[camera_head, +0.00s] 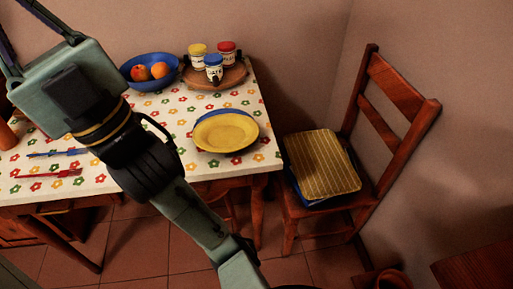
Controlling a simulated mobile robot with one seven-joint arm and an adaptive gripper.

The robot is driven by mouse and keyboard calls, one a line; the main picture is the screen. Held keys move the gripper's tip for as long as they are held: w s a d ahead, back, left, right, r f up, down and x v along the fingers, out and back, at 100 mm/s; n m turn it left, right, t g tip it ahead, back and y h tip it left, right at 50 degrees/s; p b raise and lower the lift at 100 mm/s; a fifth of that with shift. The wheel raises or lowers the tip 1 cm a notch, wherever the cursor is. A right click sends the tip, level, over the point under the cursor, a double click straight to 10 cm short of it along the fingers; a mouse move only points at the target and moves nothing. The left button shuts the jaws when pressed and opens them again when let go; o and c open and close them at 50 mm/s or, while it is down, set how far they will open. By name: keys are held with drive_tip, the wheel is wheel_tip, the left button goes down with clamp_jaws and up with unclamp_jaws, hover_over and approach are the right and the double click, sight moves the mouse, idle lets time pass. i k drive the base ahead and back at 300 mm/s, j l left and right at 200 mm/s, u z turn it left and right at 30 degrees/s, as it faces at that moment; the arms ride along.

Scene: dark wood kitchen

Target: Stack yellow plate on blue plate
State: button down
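A round yellow plate (226,131) is near the front right of the table. It appears to lie on the blue plate (236,153), of which only a thin rim shows around it; the rest is hidden. My arm reaches up from the bottom to the upper left, its raised end (70,85) in front of the table's left side and apart from the plates. Two thin bars spread from that end to the picture's edge, where they are cut off. I cannot tell whether my gripper is open or shut.
A blue bowl (151,82) with fruit and a wooden tray (232,78) with three lidded jars stand at the back. Blue cutlery (55,153) and red cutlery (48,174) lie on the left. A wooden chair (398,87) with a striped cushion (322,163) stands to the right.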

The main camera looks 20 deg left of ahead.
sight(226, 133)
drive_tip(key=i+l+u, duration=0.15)
drive_tip(key=u, duration=0.25)
drive_tip(key=l+u, duration=0.4)
drive_tip(key=u, duration=0.85)
drive_tip(key=i, duration=0.05)
